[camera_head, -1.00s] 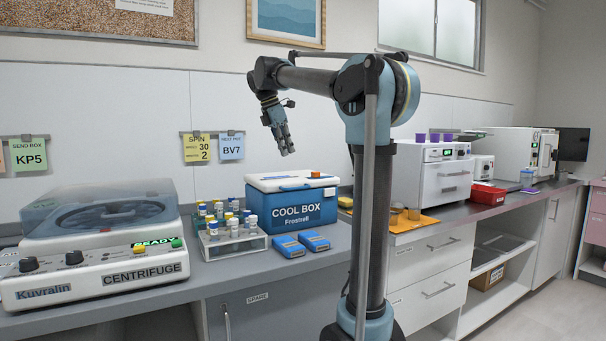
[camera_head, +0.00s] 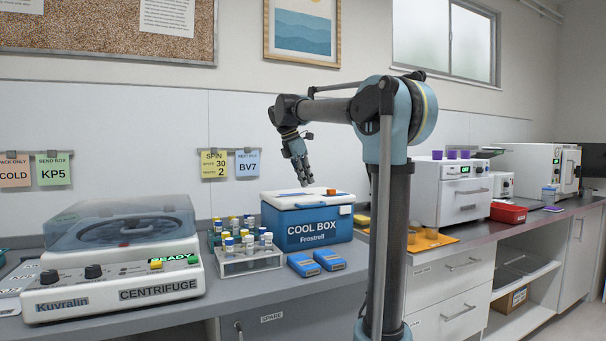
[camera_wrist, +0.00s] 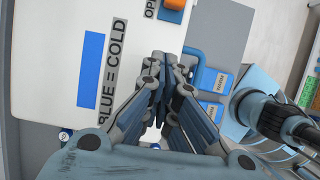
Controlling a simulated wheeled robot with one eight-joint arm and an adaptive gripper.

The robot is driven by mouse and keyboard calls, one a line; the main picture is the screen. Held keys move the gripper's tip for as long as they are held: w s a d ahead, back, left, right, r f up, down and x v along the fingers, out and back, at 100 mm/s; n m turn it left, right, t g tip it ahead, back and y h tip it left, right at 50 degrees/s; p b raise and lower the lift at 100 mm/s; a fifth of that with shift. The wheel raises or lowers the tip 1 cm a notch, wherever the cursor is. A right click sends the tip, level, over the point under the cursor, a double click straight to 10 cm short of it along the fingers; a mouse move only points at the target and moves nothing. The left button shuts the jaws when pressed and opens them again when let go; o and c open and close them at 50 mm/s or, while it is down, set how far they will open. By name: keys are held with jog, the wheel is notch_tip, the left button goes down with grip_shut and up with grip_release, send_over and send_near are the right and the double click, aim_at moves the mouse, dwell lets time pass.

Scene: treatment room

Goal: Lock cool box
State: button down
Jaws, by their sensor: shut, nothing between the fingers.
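The cool box (camera_head: 306,228) stands on the counter, blue with a white lid (camera_head: 290,199) that looks shut. An orange part (camera_head: 331,191) sits on the lid near its right end; in the wrist view, an orange part (camera_wrist: 174,4) shows at the top edge beside a cut-off label starting "OP". The lid also bears a "BLUE = COLD" label (camera_wrist: 112,70) and a blue strip (camera_wrist: 91,70). My gripper (camera_head: 304,184) is shut and empty, pointing down close above the lid; contact cannot be told.
Two blue packs (camera_head: 316,262) lie in front of the box. A rack of capped tubes (camera_head: 248,263) stands to its left, beside the centrifuge (camera_head: 120,255). An orange mat (camera_head: 430,240) and a white appliance (camera_head: 450,190) are to the right.

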aim_at(323, 196)
jog(key=x, duration=0.4)
jog(key=shift+w+d+f, duration=0.1)
jog(key=shift+d, duration=0.2)
jog(key=shift+w+d, duration=0.2)
jog(key=shift+d, duration=0.25)
jog(key=shift+w+d, duration=0.2)
jog(key=shift+d, duration=0.3)
jog(key=shift+w+d, duration=0.25)
jog(key=shift+d, duration=0.4)
jog(key=shift+w+d, duration=0.3)
jog(key=shift+d, duration=0.5)
jog(key=shift+w+d, duration=0.3)
jog(key=shift+d, duration=0.45)
jog(key=shift+w+d, duration=0.35)
jog(key=shift+d, duration=0.45)
